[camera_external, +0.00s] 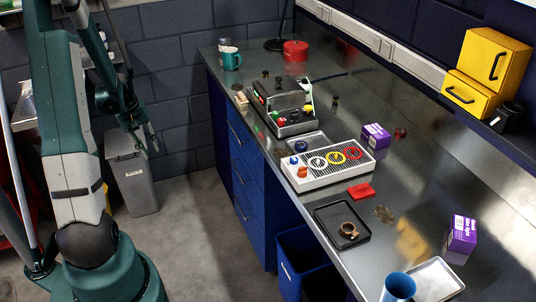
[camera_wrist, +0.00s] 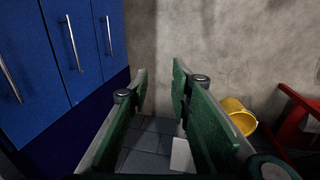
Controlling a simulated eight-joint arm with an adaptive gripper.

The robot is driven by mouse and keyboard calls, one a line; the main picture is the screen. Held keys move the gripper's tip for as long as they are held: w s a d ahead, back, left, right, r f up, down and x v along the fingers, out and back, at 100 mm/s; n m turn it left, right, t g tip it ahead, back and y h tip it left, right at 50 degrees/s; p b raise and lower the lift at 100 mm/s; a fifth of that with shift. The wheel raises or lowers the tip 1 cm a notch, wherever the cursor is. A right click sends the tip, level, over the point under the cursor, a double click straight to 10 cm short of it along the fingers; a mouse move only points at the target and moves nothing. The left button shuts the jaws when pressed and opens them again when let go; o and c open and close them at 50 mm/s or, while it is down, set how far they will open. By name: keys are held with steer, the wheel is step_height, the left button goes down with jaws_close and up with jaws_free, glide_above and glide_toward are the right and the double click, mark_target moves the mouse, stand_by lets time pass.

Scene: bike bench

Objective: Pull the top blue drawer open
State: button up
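The blue drawer unit (camera_external: 247,183) stands under the metal bench in the external view, with several stacked drawer fronts and slim metal handles. The top blue drawer (camera_external: 239,140) looks shut, flush with the fronts below. My gripper (camera_external: 152,148) hangs in the air left of the drawers, apart from them. In the wrist view its two green fingers (camera_wrist: 158,85) are spread with nothing between them. Blue fronts (camera_wrist: 85,75) with three metal handles (camera_wrist: 72,43) show on the left there, beside the fingers. I cannot tell which of these handles is the top drawer's.
A grey bin (camera_external: 131,180) stands below my gripper by the wall. A blue open bin (camera_external: 300,262) stands right of the drawers. The metal bench (camera_external: 345,112) carries tools, trays and mugs. In the wrist view a yellow bucket (camera_wrist: 238,117) and a red object (camera_wrist: 298,122) are at right.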

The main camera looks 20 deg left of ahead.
jaws_close()
steer(key=c, duration=0.6)
jaws_free()
steer(key=o, duration=0.6)
steer(key=shift+r, duration=0.1)
step_height(320, 180, up, 12)
steer(key=s+a, duration=0.1)
steer(key=shift+s+a+f, duration=0.2)
steer(key=shift+s+a, duration=0.15)
